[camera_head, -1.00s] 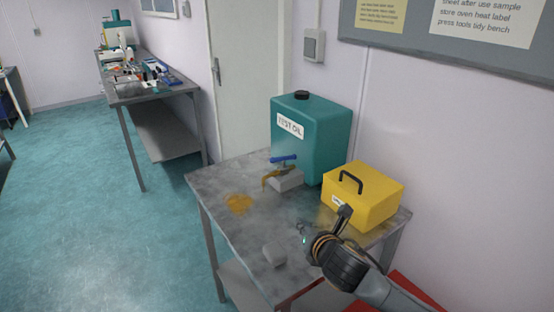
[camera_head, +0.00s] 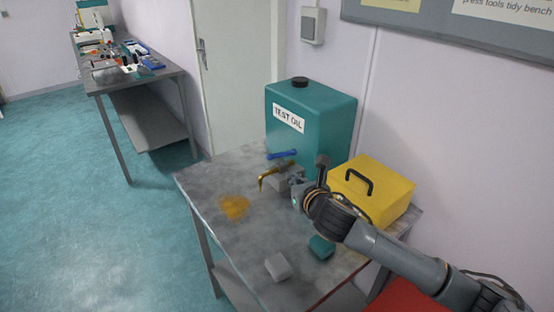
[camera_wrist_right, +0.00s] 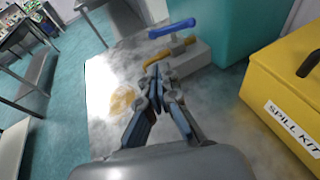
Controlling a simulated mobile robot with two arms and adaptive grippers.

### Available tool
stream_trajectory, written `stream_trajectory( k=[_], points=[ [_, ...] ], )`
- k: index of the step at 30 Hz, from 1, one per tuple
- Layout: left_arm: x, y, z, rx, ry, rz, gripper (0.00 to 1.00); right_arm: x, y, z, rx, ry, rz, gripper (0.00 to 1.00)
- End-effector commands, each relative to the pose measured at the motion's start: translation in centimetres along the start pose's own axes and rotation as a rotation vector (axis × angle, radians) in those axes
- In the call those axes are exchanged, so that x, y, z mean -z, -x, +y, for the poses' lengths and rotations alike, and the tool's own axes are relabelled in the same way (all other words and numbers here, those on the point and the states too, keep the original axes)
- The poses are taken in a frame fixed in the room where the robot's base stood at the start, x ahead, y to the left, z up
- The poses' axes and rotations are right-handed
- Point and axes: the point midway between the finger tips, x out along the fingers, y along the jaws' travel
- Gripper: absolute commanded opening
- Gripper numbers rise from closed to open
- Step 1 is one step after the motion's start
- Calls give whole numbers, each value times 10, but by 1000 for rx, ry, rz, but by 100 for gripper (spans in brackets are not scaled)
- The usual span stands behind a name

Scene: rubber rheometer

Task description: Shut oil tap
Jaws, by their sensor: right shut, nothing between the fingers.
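The oil tap has a blue lever (camera_head: 282,154) and a brass spout (camera_head: 270,173). It sits low at the front of the teal tank (camera_head: 325,125) labelled TEST OIL, by a grey block (camera_head: 284,181). In the right wrist view the blue lever (camera_wrist_right: 172,28) lies crosswise above the brass body (camera_wrist_right: 180,48). My right gripper (camera_head: 297,186) is in front of the tap, to the right of the spout. In its wrist view the gripper (camera_wrist_right: 158,72) is shut and empty, its tips just below the lever and apart from it in the picture. My left gripper is not in view.
A yellow spill kit box (camera_head: 385,195) stands close to the right of my right arm. An orange-brown oil patch (camera_head: 234,207) lies on the grey table (camera_head: 225,245). A grey block (camera_head: 278,266) and a teal block (camera_head: 321,246) lie near the front.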

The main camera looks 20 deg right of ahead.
Motion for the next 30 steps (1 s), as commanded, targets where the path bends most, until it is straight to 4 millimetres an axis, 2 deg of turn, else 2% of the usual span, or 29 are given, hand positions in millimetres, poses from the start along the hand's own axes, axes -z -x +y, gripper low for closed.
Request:
stream_trajectory(
  k=[5, 9, 12, 21, 30],
  points=[
    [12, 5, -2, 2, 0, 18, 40, -1, -24, 0, 1, -4, 1, 0],
    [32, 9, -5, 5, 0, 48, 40, -1, -50, 0, 1, -4, 1, 0],
    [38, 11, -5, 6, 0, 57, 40, -2, -68, 0, 2, -4, 1, 0],
    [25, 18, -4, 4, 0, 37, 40, -7, -113, 0, 1, -3, 1, 0],
    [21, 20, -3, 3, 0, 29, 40, -12, -133, 0, 0, -3, 0, 0]
  ],
)
